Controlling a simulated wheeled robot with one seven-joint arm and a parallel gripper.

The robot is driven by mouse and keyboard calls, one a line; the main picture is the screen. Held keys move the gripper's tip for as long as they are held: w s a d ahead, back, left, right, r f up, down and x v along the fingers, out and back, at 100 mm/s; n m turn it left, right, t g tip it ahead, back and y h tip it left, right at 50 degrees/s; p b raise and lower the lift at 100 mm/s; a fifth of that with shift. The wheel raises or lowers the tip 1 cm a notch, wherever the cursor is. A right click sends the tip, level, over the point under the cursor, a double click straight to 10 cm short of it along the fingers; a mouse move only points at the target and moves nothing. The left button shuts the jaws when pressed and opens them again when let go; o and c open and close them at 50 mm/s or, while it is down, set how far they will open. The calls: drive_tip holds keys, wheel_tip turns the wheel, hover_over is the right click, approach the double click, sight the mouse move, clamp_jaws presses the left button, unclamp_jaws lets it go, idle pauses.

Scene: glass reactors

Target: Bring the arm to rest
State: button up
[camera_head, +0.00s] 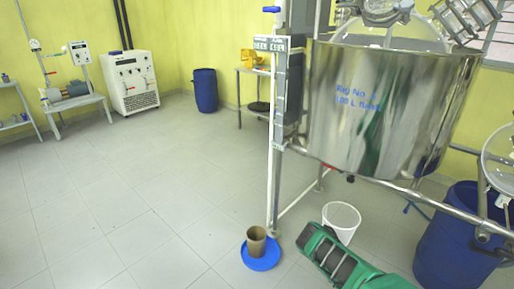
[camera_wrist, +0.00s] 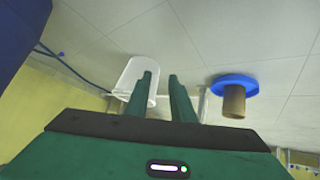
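My gripper (camera_wrist: 161,76) shows in the wrist view as two green fingers with a clear gap between them and nothing held. The wrist picture is upside down, with the floor at the top. In the head view my green arm (camera_head: 368,274) reaches in low at the right, in front of a white bucket (camera_head: 341,219). In the wrist view the bucket (camera_wrist: 142,80) is partly hidden behind the left finger. No contact with it can be made out.
A brown beaker (camera_head: 256,240) stands in a blue dish (camera_head: 262,262) on the floor, left of my arm. A steel vessel (camera_head: 392,108) on a white frame (camera_head: 277,150) is above. A blue drum (camera_head: 448,240) stands at the right. The floor at left is clear.

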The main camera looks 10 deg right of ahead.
drive_tip(key=w+d+r+m+g+h, duration=0.25)
drive_tip(key=w+r, duration=0.75)
drive_tip(key=r, duration=0.5)
drive_tip(key=s+a+r+m+g, duration=0.1)
drive_tip(key=a+r+m, duration=0.1)
drive_tip(key=r, duration=0.8)
drive_tip(key=s+a+r+m+g, duration=0.1)
drive_tip(key=a+r+g, duration=0.1)
drive_tip(key=r, duration=0.9)
drive_tip(key=s+a+r+y, duration=0.1)
drive_tip(key=s+a+r, duration=0.1)
drive_tip(key=s+r, duration=0.3)
drive_tip(key=s+a+r+g+y, duration=0.1)
drive_tip(key=s+a+r, duration=0.15)
drive_tip(key=r, duration=0.45)
drive_tip(key=s+a+r+y, duration=0.1)
drive_tip(key=s+a+r, duration=0.1)
drive_tip(key=s+r, duration=0.3)
drive_tip(key=s+a+r, duration=0.3)
drive_tip(key=s+r, duration=0.1)
drive_tip(key=s, duration=0.2)
drive_tip(key=s+a+r+g+y, duration=0.1)
drive_tip(key=s+a+r, duration=0.2)
drive_tip(key=s, duration=0.4)
drive_tip(key=s+a+r+m+g, duration=0.1)
drive_tip(key=s+a+r, duration=0.2)
drive_tip(key=s+r, duration=0.2)
drive_tip(key=shift+s+r, duration=0.2)
drive_tip(key=shift+s, duration=0.7)
